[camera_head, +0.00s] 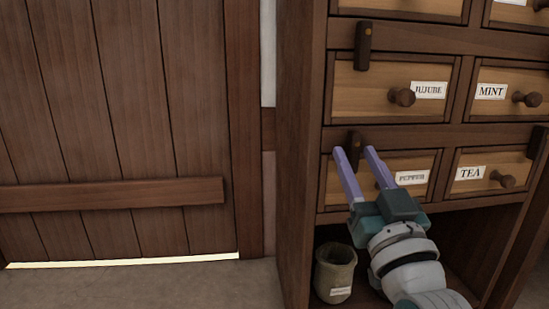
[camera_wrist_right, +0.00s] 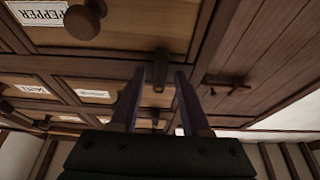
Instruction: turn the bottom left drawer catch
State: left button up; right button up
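The bottom left drawer (camera_head: 417,163), labelled PEPPER, is closed in the wooden cabinet. Its catch (camera_head: 354,141) is a small dark wooden bar on the rail above it, seemingly upright. My right gripper (camera_head: 356,152) is open, with its purple fingers pointing up at this catch; the lower part of the catch is hidden in the head view. In the right wrist view the catch (camera_wrist_right: 160,68) shows between the two fingertips, with a gap on each side. The PEPPER knob (camera_wrist_right: 84,20) is beside the gripper there. My left gripper is in neither view.
An upright catch (camera_head: 364,45) sits above the JUJUBE drawer (camera_head: 370,86), and another (camera_head: 537,142) near the TEA drawer (camera_head: 477,158). A labelled pot (camera_head: 335,270) stands in the open space below. A plank door (camera_head: 110,110) is at the left.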

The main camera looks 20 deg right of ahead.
jog(key=shift+s+f, duration=0.1)
jog(key=shift+s, duration=0.1)
jog(key=p+v, duration=0.2)
jog(key=v, duration=0.7)
jog(key=shift+s+p, duration=0.25)
jog(key=shift+p, duration=0.15)
jog(key=shift+a, duration=0.1)
